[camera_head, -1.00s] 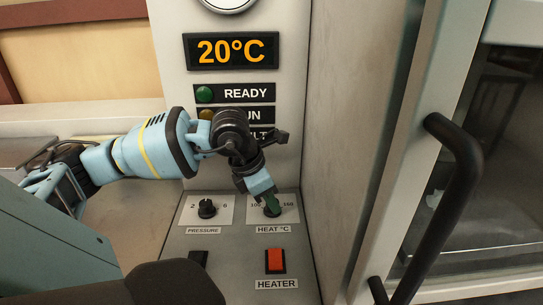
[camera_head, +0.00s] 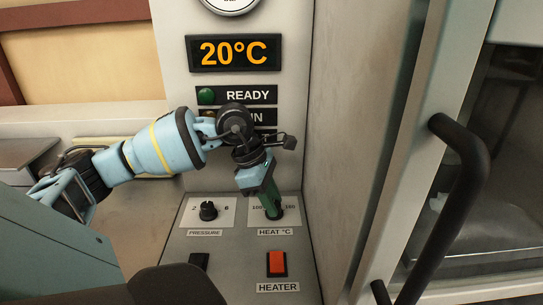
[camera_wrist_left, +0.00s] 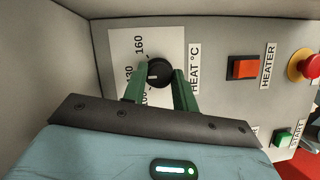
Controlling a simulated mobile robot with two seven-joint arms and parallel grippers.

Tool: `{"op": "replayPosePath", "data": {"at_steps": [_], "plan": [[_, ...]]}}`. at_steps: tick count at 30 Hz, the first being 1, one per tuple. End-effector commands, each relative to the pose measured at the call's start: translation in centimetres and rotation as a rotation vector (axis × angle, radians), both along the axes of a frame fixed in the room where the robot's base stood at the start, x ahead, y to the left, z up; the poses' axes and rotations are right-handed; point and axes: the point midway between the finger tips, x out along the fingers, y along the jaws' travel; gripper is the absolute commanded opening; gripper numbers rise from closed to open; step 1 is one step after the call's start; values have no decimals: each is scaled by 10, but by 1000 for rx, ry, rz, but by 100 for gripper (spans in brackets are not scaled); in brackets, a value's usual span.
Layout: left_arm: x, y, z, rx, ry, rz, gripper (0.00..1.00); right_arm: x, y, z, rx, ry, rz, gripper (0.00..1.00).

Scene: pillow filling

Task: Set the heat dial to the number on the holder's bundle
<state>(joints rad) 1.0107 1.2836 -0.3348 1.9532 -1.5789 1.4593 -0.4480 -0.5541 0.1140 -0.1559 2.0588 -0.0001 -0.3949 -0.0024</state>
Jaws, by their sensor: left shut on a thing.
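The heat dial (camera_wrist_left: 159,73) is a round black knob on a white plate (camera_wrist_left: 118,48) marked 100, 130 and 160. A small pale mark on the knob faces the 130 side; its exact setting is hard to read. My left gripper (camera_wrist_left: 160,84) has its green fingers on either side of the knob, shut on it. In the head view the left gripper (camera_head: 272,208) comes down onto the dial from above and hides most of it. The holder's bundle and its number are not in view. My right gripper is not in view.
The pressure dial (camera_head: 208,211) is left of the heat dial. The orange heater switch (camera_head: 277,263) is below it. The display (camera_head: 235,52) reads 20°C, above the green ready lamp (camera_head: 206,96). A door with a black handle (camera_head: 465,190) stands at right.

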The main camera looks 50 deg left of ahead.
Motion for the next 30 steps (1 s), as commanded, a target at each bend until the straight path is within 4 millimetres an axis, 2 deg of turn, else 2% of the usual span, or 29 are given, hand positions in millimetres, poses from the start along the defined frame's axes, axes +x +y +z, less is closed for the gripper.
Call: {"op": "replayPosePath", "data": {"at_steps": [11, 12, 16, 25, 30], "plan": [[0, 0, 0, 1, -1, -1, 5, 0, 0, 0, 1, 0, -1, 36], [0, 0, 0, 1, -1, -1, 33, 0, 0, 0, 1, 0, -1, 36], [0, 0, 0, 1, -1, -1, 50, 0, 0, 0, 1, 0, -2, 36], [0, 1, 2, 2, 0, -1, 50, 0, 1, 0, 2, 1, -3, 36], [-4, 7, 18, 2, -3, 1, 50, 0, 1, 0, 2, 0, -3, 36]]}}
